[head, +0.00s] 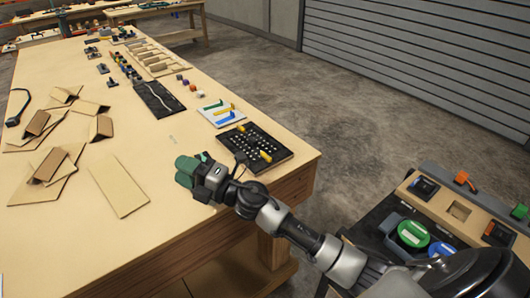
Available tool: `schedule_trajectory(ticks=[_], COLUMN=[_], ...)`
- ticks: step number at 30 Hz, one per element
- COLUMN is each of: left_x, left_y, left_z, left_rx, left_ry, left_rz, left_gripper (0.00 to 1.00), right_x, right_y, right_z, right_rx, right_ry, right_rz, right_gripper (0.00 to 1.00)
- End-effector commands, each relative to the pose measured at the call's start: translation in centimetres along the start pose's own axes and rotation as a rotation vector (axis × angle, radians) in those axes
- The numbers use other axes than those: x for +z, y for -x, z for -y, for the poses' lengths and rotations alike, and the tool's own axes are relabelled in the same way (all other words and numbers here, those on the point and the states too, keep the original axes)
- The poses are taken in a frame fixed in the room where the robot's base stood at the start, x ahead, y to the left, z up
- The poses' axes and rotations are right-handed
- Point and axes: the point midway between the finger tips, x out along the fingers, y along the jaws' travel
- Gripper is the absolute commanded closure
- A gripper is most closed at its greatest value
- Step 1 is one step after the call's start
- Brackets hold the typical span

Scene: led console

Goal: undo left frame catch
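A console (436,214) with a light wooden top stands at the lower right. An orange piece (462,178) and a green piece (520,211) stand up along its far edge. Dark square fittings sit at its left (423,188) and right (497,233), with a square recess (459,211) between them. I cannot tell which part is the left frame catch. My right gripper (186,170), with green fingertips, is over the large table's right side, well away from the console. Its fingertips look close together, but their gap is unclear. My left gripper is out of view.
The long wooden table (200,255) holds folded cardboard pieces (120,187), a black perforated board (255,146) and several small parts. A green disc (411,233) and a blue disc (441,250) are in front of the console top. Open floor (360,120) lies between table and shutter.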

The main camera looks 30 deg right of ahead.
Motion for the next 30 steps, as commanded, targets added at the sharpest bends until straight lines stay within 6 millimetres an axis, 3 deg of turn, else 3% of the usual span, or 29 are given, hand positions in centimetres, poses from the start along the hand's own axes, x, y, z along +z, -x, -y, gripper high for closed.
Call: schedule_trajectory(ticks=[3,5,8,11,13,15,19,24,30], left_x=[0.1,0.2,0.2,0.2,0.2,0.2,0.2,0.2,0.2], left_y=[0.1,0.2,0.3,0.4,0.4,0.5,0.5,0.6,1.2], left_z=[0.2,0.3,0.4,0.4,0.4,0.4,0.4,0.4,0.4], left_rx=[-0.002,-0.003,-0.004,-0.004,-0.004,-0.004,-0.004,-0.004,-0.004], left_ry=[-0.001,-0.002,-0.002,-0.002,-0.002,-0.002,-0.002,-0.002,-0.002], left_rz=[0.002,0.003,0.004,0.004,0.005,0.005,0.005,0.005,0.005], left_gripper=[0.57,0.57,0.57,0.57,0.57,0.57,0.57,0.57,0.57], right_x=[0.0,0.7,3.6,8.3,12.1,15.6,20.1,22.3,22.4], right_y=[-2.1,-2.3,-1.4,0.9,3.1,5.6,9.5,12.2,12.9], right_z=[0.5,1.3,2.7,3.0,2.2,0.6,-2.9,-5.5,-3.9], right_rx=[-0.135,-0.241,-0.471,-0.758,-0.975,-1.183,-1.482,-1.660,-1.678], right_ry=[0.279,0.408,0.590,0.718,0.766,0.778,0.736,0.675,0.664], right_rz=[-0.292,-0.429,-0.624,-0.769,-0.834,-0.870,-0.884,-0.874,-0.879], right_gripper=[0.61,0.61,0.61,0.61,0.61,0.61,0.61,0.61,0.61])
